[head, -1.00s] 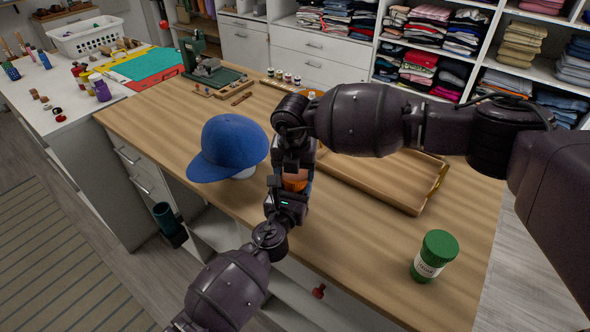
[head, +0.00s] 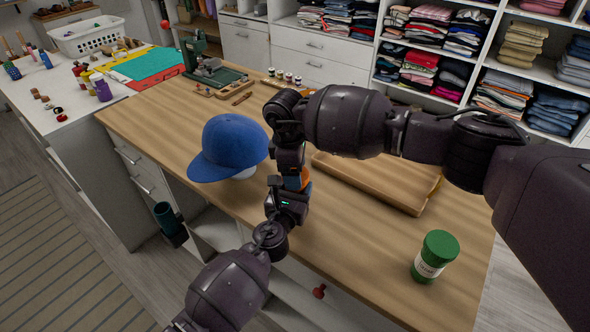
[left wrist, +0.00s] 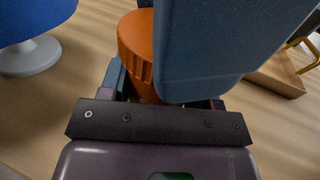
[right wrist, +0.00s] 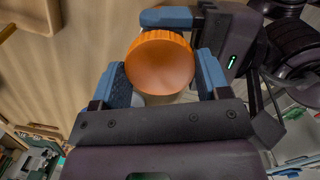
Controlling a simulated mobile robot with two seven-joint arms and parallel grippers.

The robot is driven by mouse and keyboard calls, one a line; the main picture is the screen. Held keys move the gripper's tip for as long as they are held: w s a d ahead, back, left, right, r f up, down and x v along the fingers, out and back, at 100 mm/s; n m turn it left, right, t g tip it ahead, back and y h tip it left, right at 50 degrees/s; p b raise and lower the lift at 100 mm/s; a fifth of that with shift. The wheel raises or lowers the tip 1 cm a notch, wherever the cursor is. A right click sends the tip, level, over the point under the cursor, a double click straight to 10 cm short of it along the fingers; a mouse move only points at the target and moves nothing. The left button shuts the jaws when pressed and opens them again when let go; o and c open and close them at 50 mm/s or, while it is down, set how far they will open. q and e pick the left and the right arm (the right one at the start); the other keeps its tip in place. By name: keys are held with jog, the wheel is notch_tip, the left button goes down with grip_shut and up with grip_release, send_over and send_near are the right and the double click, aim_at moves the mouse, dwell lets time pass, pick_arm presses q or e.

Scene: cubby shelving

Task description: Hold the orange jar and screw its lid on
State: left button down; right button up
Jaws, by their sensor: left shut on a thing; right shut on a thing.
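The orange lid (right wrist: 160,64) lies between the blue fingers of my right gripper (right wrist: 163,80), which is shut on it. In the left wrist view the ribbed orange lid (left wrist: 134,38) sits above the orange jar (left wrist: 147,92), partly covered by a large blue finger. My left gripper (left wrist: 165,95) is shut on the jar below the lid. The jar's body is mostly hidden, and I cannot tell whether the lid is fully seated. In the head view only a sliver of orange (head: 305,178) shows between the two stacked grippers, at the table's front edge.
A blue cap (head: 228,145) on a white stand is close left of the grippers. A wooden tray (head: 375,185) lies behind them to the right. A green-lidded jar (head: 434,257) stands at the front right. The table between tray and green-lidded jar is clear.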

jog(key=shift+m, duration=1)
jog(key=o, duration=0.9)
jog(key=shift+r, duration=2.3)
jog(key=shift+c, duration=0.4)
